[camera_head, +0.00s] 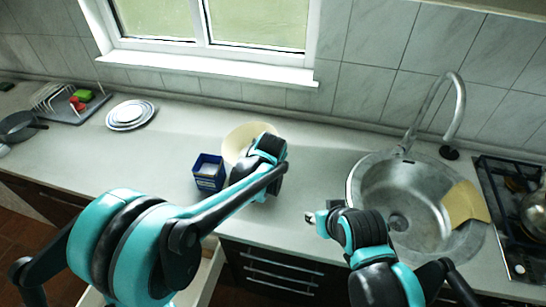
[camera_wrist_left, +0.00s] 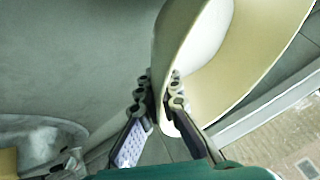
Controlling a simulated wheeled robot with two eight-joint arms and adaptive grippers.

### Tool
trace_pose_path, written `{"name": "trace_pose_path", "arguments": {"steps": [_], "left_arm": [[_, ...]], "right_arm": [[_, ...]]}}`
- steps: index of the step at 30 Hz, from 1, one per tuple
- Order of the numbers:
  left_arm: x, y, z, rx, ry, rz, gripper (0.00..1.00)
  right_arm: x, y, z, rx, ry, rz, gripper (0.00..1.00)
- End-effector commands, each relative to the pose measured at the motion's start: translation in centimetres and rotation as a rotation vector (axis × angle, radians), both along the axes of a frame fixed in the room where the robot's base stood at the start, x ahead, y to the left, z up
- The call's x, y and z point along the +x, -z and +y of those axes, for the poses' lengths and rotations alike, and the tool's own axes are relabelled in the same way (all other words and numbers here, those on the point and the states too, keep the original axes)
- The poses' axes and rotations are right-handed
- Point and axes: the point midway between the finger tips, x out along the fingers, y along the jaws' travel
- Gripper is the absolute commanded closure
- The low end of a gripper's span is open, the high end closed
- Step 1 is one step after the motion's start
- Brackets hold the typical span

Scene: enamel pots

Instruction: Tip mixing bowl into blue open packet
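The cream mixing bowl (camera_head: 243,138) is on the left half of the counter in the head view, partly hidden by my left arm. In the left wrist view the bowl (camera_wrist_left: 255,55) fills the top right. My left gripper (camera_wrist_left: 160,88) has its two fingers on either side of the bowl's rim, closed on it. The blue open packet (camera_head: 208,173) stands upright just in front and to the left of the bowl, apart from it. My right gripper (camera_head: 314,218) is over the counter's front edge, away from both; its finger opening is too small to tell.
A round metal sink (camera_head: 370,190) with a tall tap (camera_head: 460,100) and a tan board (camera_head: 464,203) lies to the right, beside a black hob (camera_head: 500,180). White plates (camera_head: 130,114) and a dish rack (camera_head: 62,110) are at the left. The counter between bowl and sink is clear.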

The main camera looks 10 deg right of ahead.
Motion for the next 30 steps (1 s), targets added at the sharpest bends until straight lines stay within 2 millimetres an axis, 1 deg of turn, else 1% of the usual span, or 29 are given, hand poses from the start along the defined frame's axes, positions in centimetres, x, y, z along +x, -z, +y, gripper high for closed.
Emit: {"name": "trace_pose_path", "arguments": {"steps": [30], "left_arm": [[-0.2, -2.5, 1.6, -0.152, -0.001, -0.03, 1.0]], "right_arm": [[0.0, -1.1, 0.0, 0.0, 0.0, 0.0, 0.6]]}}
